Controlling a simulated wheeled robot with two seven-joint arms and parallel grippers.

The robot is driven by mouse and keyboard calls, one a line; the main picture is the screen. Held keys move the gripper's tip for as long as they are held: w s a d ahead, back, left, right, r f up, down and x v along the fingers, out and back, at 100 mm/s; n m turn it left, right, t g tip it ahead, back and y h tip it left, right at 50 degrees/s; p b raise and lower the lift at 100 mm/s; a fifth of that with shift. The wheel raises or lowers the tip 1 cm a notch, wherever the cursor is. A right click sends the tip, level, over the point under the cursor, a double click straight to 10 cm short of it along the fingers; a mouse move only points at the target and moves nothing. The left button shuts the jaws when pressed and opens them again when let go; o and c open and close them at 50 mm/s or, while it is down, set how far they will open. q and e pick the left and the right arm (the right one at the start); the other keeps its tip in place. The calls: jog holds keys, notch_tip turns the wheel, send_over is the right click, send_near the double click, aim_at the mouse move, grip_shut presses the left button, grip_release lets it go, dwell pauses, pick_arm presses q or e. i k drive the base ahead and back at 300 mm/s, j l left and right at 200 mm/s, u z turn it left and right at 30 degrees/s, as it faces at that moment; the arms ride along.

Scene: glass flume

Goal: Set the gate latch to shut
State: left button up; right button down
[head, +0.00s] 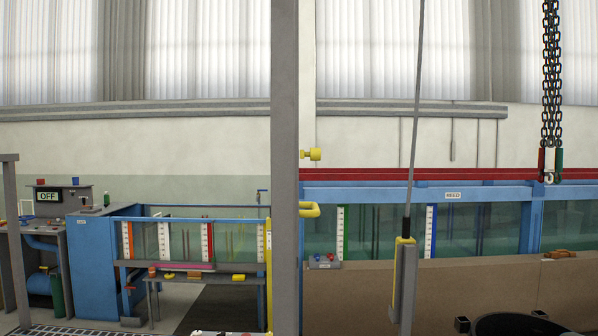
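No part clearly labelled as the gate latch shows. A yellow knob (311,154) sticks out to the right from the tall grey post (285,120) in the middle of the view. A yellow bent handle (311,208) is lower on the same post's right side. I cannot tell whether either one is the gate latch or how it is set. A thin yellow upright (269,270) stands just left of the post. Neither of my grippers is in view.
A grey box with yellow edging (405,285) hangs on a cable at centre right. Behind it runs the blue-framed glass flume (380,193). A chain (551,75) hangs at right above a black round tub (515,325). A control desk with an OFF sign (48,196) stands left.

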aim_at(315, 153)
jog(key=l+u, duration=0.15)
jog(key=l, duration=0.4)
jog(key=l+u, duration=0.2)
jog(key=l, duration=0.3)
jog(key=k+l+u, duration=0.15)
jog(key=l, duration=0.35)
